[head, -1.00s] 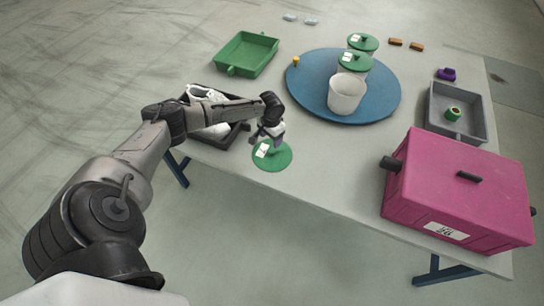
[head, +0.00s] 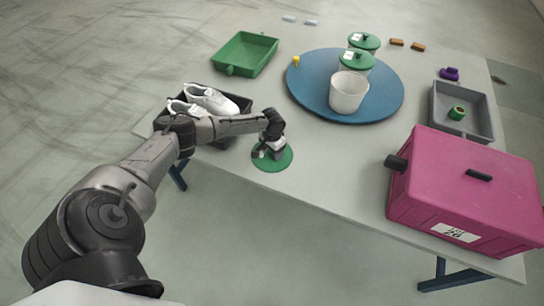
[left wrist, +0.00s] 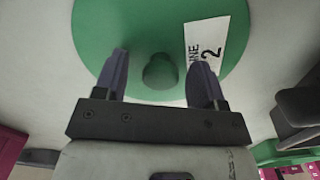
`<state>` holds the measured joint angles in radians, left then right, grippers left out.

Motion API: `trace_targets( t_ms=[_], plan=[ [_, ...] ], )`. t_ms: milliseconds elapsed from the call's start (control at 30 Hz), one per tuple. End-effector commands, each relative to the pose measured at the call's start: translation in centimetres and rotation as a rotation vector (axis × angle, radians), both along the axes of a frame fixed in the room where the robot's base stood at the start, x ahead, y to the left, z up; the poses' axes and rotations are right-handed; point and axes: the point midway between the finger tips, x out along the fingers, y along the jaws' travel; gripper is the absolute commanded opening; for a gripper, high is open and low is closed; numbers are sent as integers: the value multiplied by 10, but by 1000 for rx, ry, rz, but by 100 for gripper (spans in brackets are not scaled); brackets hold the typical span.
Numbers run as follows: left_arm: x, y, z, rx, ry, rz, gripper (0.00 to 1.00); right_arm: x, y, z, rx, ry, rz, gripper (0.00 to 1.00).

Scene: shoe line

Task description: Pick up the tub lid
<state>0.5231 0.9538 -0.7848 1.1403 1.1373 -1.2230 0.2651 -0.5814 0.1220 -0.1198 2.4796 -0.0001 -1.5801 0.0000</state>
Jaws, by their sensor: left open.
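The green round tub lid (head: 273,162) lies flat on the table near its front edge. It fills much of the left wrist view (left wrist: 120,40), with a round knob (left wrist: 160,71) at its middle and a white label (left wrist: 205,48). My left gripper (head: 271,152) is over the lid, pointing down. In the left wrist view its two fingers are apart, one on each side of the knob, with gaps to it. An open white tub (head: 348,92) stands on the blue round tray (head: 305,103). My right gripper is not in view.
A dark tray with white shoes (head: 211,98) sits left of the lid, under my left arm. A pink box (head: 465,190) stands at the right.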

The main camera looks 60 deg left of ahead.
Motion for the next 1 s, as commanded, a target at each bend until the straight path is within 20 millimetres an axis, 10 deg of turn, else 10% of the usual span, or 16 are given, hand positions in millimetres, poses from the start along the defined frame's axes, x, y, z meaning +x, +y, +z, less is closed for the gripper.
trace_targets(
  t_ms=[200,767,1000],
  plan=[
    [0,0,0,0,-1,0,64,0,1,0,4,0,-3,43],
    [0,0,0,0,-1,0,11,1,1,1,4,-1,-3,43],
    [0,0,2,0,-2,0,11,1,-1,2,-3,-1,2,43]
  ],
)
